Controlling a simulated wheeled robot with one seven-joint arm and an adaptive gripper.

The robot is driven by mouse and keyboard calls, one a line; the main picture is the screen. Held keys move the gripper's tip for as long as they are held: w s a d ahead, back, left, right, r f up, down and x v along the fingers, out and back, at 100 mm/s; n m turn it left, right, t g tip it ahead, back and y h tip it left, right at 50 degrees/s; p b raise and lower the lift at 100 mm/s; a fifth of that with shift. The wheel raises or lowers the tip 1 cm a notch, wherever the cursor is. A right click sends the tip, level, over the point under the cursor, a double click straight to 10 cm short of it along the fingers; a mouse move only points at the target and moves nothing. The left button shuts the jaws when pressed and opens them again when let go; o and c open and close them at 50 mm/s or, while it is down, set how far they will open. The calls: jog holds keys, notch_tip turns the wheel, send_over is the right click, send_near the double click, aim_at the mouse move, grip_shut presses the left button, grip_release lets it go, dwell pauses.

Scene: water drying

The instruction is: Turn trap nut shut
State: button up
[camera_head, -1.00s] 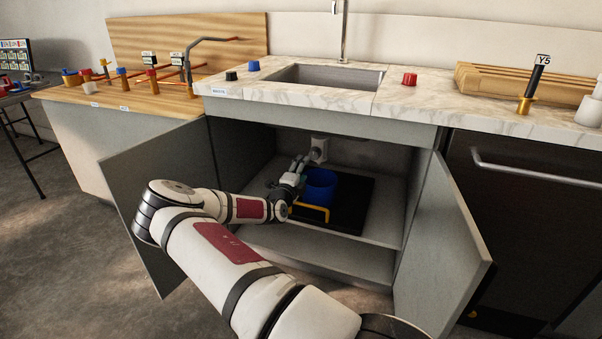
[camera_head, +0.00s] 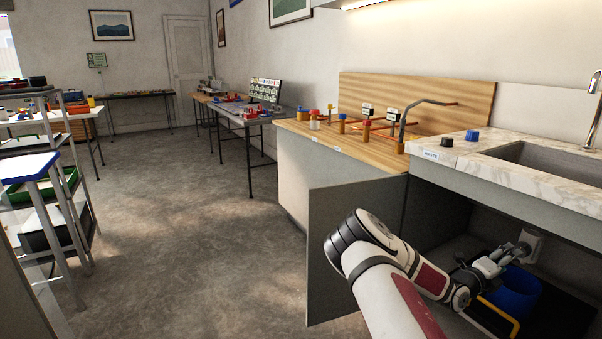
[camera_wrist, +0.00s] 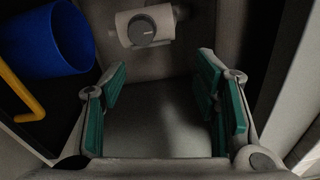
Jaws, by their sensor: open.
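The trap under the sink shows in the wrist view as a pale fitting (camera_wrist: 122,30) with a round grey nut (camera_wrist: 148,29) on its front, bearing a light mark. In the head view the pale trap (camera_head: 534,238) is at the lower right, inside the open cabinet. My gripper (camera_head: 508,254) is close in front of it there. In the wrist view my gripper (camera_wrist: 161,72) is open, with green pads apart and nothing between them. The nut lies beyond the fingertips, towards the top of the picture. I cannot tell the exact gap.
A blue bucket (camera_wrist: 48,40) with a yellow handle (camera_wrist: 20,92) stands left of my gripper in the wrist view. The open cabinet door (camera_head: 350,245) is beside my arm. The sink counter (camera_head: 520,178) is above. The floor (camera_head: 200,230) at left is clear.

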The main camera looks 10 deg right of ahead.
jog(key=s+a+r+m+g+y, duration=0.3)
jog(key=s+a+r+m+g, duration=0.2)
jog(key=s+r+m, duration=0.5)
jog(key=s+a+r+m+g+y, duration=0.2)
jog(key=s+a+r+m+g, duration=0.45)
jog(key=m, duration=0.75)
jog(key=s+a+r+m+t+y, duration=0.15)
jog(key=s+a+m+y, duration=0.3)
jog(key=s+a, duration=0.6)
jog(key=s+a+r+m+t+y, duration=0.1)
jog(key=s+a+m+t+y, duration=0.45)
jog(key=a, duration=0.75)
jog(key=s+a+r+m+g+y, duration=0.1)
jog(key=s+a+r+m+y, duration=0.2)
jog(key=s+a, duration=0.75)
notch_tip(320, 180, up, 26)
jog(key=t+p, duration=0.4)
jog(key=p, duration=2.2)
jog(key=shift+w+m+h, duration=0.3)
jog(key=shift+w+m, duration=0.1)
